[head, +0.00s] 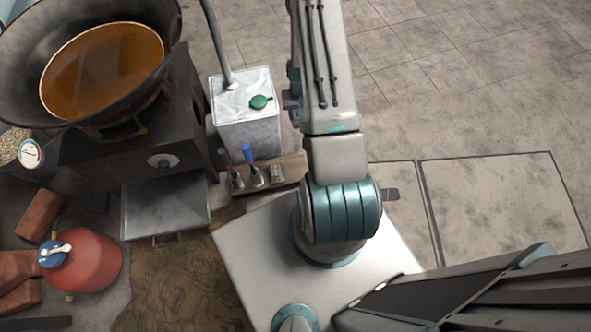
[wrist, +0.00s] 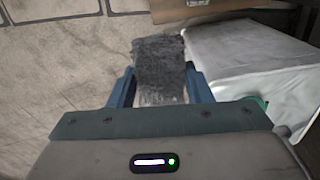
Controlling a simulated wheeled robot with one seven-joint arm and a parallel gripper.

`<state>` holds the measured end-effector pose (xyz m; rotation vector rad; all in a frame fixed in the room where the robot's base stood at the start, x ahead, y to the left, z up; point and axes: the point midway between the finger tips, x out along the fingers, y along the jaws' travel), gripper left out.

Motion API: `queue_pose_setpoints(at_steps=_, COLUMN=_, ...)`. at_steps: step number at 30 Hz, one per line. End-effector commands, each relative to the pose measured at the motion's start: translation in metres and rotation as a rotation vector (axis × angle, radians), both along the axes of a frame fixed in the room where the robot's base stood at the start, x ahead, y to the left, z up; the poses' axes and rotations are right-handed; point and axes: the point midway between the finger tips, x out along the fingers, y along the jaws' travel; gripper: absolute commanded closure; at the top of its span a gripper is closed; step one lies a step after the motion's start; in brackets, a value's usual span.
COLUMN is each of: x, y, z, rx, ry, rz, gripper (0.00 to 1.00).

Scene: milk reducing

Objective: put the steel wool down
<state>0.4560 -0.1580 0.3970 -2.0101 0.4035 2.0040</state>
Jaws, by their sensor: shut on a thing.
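The steel wool is a dark grey, rough block (wrist: 160,62), paler and frayed at its near end. My gripper (wrist: 160,78) is shut on it, with one blue finger on each side in the wrist view. The far end of the wool sticks out past the fingertips. Bare floor shows to its left, and a white canister (wrist: 240,58) stands close to its right. I cannot tell how high the wool is above what lies below it. In the head view my gripper and the wool do not show.
The white canister (head: 247,130) has a green cap (head: 261,102). A small wooden shelf (head: 292,168) with small items is in front of it. A black stove (head: 135,165) bears a wide pan (head: 20,60) of orange liquid. A red tank (head: 92,262) stands lower left. Tiled floor at upper right is clear.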

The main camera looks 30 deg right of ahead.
Motion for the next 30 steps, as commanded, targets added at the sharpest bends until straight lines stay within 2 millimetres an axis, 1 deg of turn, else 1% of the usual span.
queue_pose_setpoints(at_steps=1, x=-0.020, y=-0.010, z=-0.033, rx=0.006, ry=0.011, rz=-0.043, gripper=0.73)
queue_pose_setpoints(at_steps=2, x=-0.029, y=-0.014, z=-0.047, rx=0.006, ry=0.010, rz=-0.065, gripper=0.73)
queue_pose_setpoints(at_steps=3, x=-0.042, y=-0.019, z=-0.066, rx=0.007, ry=0.011, rz=-0.094, gripper=0.73)
queue_pose_setpoints(at_steps=6, x=-0.072, y=-0.029, z=-0.106, rx=0.006, ry=0.008, rz=-0.160, gripper=0.73)
queue_pose_setpoints(at_steps=9, x=-0.098, y=-0.033, z=-0.136, rx=0.005, ry=0.005, rz=-0.213, gripper=0.73)
queue_pose_setpoints(at_steps=10, x=-0.105, y=-0.033, z=-0.143, rx=0.005, ry=0.004, rz=-0.225, gripper=0.73)
queue_pose_setpoints(at_steps=12, x=-0.117, y=-0.033, z=-0.156, rx=0.004, ry=0.002, rz=-0.250, gripper=0.73)
queue_pose_setpoints(at_steps=15, x=-0.127, y=-0.033, z=-0.167, rx=0.003, ry=-0.001, rz=-0.271, gripper=0.73)
queue_pose_setpoints(at_steps=17, x=-0.129, y=-0.032, z=-0.172, rx=0.002, ry=-0.004, rz=-0.276, gripper=0.73)
queue_pose_setpoints(at_steps=20, x=-0.122, y=-0.025, z=-0.182, rx=0.001, ry=-0.005, rz=-0.277, gripper=0.73)
queue_pose_setpoints(at_steps=30, x=-0.064, y=0.023, z=-0.227, rx=-0.001, ry=-0.005, rz=-0.274, gripper=0.73)
